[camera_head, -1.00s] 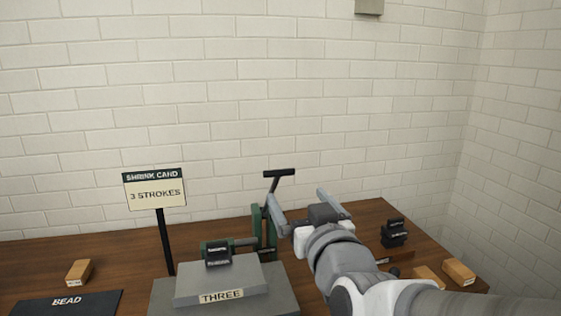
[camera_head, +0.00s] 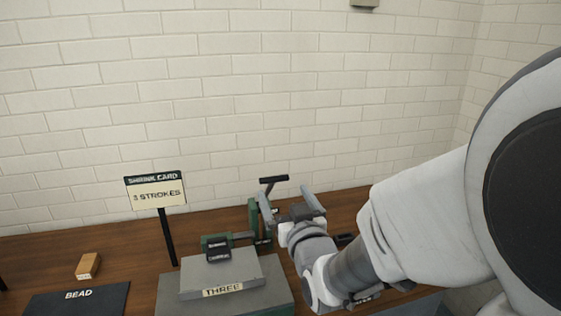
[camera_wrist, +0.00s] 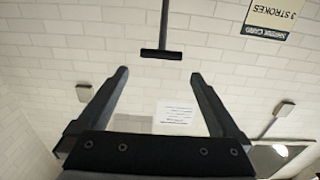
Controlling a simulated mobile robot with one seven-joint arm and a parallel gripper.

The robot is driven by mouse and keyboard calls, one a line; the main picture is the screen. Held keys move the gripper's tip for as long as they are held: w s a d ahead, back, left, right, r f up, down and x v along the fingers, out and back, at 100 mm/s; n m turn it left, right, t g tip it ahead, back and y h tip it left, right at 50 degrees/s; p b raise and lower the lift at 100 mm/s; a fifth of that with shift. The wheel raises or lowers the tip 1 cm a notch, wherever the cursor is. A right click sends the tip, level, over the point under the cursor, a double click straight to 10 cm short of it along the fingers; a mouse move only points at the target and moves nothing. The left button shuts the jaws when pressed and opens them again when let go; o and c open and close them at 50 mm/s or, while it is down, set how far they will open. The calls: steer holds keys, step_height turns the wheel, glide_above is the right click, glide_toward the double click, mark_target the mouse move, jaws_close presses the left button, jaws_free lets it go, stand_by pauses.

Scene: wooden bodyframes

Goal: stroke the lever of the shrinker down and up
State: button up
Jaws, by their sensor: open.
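The shrinker (camera_head: 253,222) is a green machine on the wooden bench, partly hidden behind the grey block and my gripper. Its dark lever stands up and ends in a black T-shaped handle (camera_head: 273,180). My gripper (camera_head: 291,203) is open and empty, just below and to the right of the handle in the head view. In the wrist view the handle (camera_wrist: 161,54) lies beyond the open fingertips, roughly centred between them and apart from both. The shrink card (camera_head: 155,191) reads "3 STROKES"; it also shows upside down in the wrist view (camera_wrist: 274,17).
A grey stepped block marked THREE (camera_head: 221,273) stands in front of the shrinker, with a small dark piece (camera_head: 218,250) on it. A black BEAD mat (camera_head: 77,299) and a wooden block (camera_head: 88,265) lie at the left. My arm hides the bench's right side.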

mark_target(275, 178)
steer(key=shift+a+r+p, duration=0.1)
steer(key=shift+r+p, duration=0.1)
steer(key=shift+p, duration=0.7)
steer(key=shift+f+p+x, duration=0.1)
steer(key=shift+p+x, duration=0.5)
steer(key=shift+x, duration=1.6)
steer(key=shift+f+p+x, duration=0.15)
steer(key=shift+p+x, duration=0.4)
steer(key=shift+x, duration=1.65)
steer(key=shift+c, duration=0.3)
steer(key=shift+f, duration=0.1)
jaws_close()
